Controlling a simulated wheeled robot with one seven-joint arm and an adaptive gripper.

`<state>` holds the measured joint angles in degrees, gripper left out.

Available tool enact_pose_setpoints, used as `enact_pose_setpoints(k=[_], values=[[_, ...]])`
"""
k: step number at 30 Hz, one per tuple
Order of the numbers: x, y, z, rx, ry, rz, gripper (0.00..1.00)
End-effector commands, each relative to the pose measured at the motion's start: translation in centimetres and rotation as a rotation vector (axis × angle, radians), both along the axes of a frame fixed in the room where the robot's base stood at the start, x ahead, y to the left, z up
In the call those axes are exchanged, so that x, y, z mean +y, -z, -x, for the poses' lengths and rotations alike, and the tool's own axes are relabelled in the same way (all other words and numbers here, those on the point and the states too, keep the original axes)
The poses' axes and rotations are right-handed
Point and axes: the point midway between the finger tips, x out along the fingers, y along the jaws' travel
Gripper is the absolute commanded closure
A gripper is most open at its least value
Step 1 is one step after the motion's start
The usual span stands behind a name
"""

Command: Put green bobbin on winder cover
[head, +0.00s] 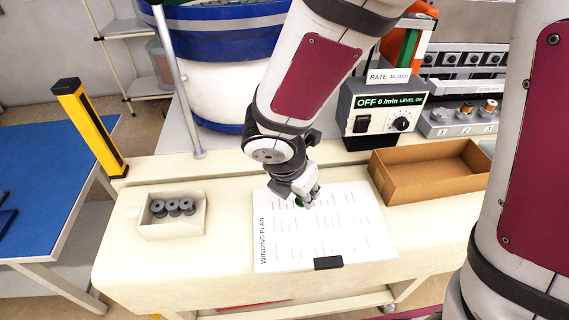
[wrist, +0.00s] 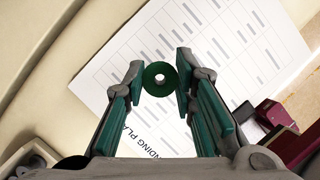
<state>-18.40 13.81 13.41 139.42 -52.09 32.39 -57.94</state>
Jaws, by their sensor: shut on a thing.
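The green bobbin (wrist: 150,84) is a small green disc with a pale centre hole. It sits between the two fingertips of my gripper (wrist: 160,77), which is shut on it. In the head view my gripper (head: 307,194) points down over the winding plan sheet, and only a bit of the green bobbin (head: 299,202) shows. I cannot tell how far it is above the sheet. A grey block (head: 440,130) with numbered places stands at the back right, with small spool-like pieces on top. I cannot tell for sure which surface is the winder cover.
The winding plan (head: 275,255) lies on the cream bench, with a black clip (head: 328,263). A white box (head: 172,231) of grey bobbins stands left, a cardboard tray (head: 415,190) right. A control box (head: 385,110) and a blue-and-white bowl feeder (head: 225,100) stand behind.

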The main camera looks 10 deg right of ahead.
Motion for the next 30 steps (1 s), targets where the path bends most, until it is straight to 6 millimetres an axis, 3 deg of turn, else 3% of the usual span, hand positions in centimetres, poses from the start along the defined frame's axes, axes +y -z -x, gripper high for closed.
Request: enact_pose_setpoints(k=[5, 21, 30], values=[[1.4, 0.1, 0.0, 0.001, -0.004, 0.000, 0.97], [13.6, 1.2, 0.3, 0.001, -0.002, 0.000, 0.98], [16.3, 1.5, 0.3, 0.001, -0.002, 0.000, 0.98]])
